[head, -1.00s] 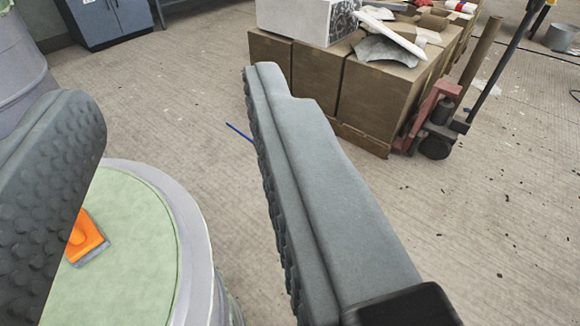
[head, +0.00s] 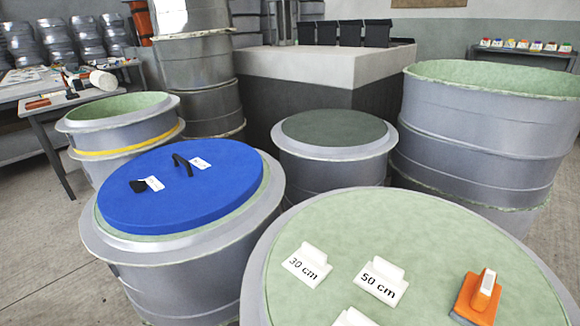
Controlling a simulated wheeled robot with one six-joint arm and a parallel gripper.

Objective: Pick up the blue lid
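The blue lid (head: 205,205) is a round, flat disc lying on a grey mould (head: 185,285) at left centre in the head view. A black arched handle (head: 182,164) stands on its top. A second small black piece (head: 139,186) and two white tags (head: 200,163) also lie on it. A pale green rim of the mould shows around the lid's right edge. My gripper is out of view in this frame.
A mould with a green top (head: 410,240) stands close at front right, bearing white 30 cm and 50 cm markers and an orange-handled tool (head: 478,298). Other moulds (head: 335,160) stand behind the lid. A cluttered table (head: 100,95) is at far left. Floor is clear at lower left.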

